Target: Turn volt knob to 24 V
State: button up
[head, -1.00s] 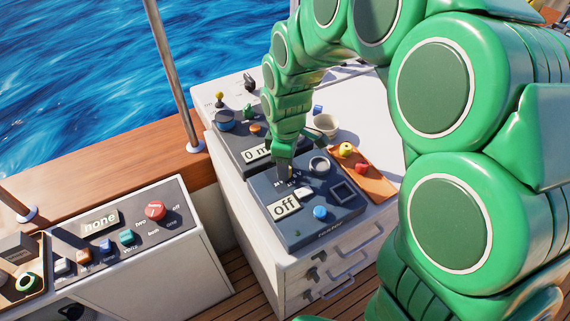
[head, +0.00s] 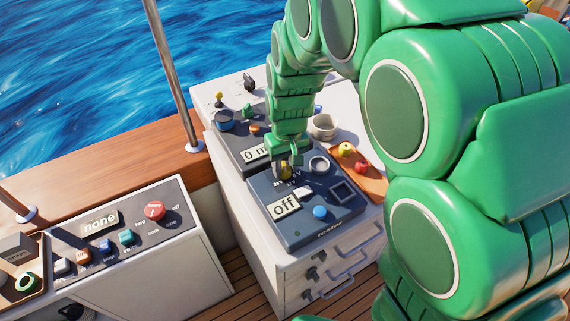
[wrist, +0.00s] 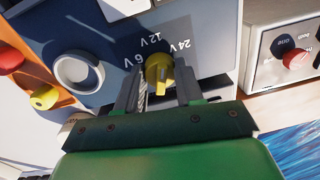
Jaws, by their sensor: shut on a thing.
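The volt knob is a yellow knob (wrist: 159,72) on a dark panel, with the marks 6V, 12V and 24V around it in the wrist view. Its pointer ridge lies between my fingers. In the head view the knob (head: 286,171) is partly hidden by my fingers. My gripper (wrist: 160,90) is shut on the knob, with one grey finger on each side. The panel (head: 302,236) carries a display (head: 284,207) reading "off". I cannot tell exactly which mark the knob points at.
A blue button (head: 320,213), a white switch and a round ring (head: 319,165) share the panel. An orange tray (head: 372,187) with a red and a yellow piece lies at right. Behind is a second panel with a display (head: 256,152). A lower console (head: 165,250) stands at left.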

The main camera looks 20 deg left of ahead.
aim_at(286, 165)
jog(key=m, duration=0.6)
jog(key=shift+m, duration=0.4)
dwell(0.3)
jog(key=o, duration=1)
jog(key=shift+o, duration=0.2)
notch_tip(286, 165, up, 8)
jog(key=shift+d+f, duration=0.1)
jog(key=shift+d, duration=0.05)
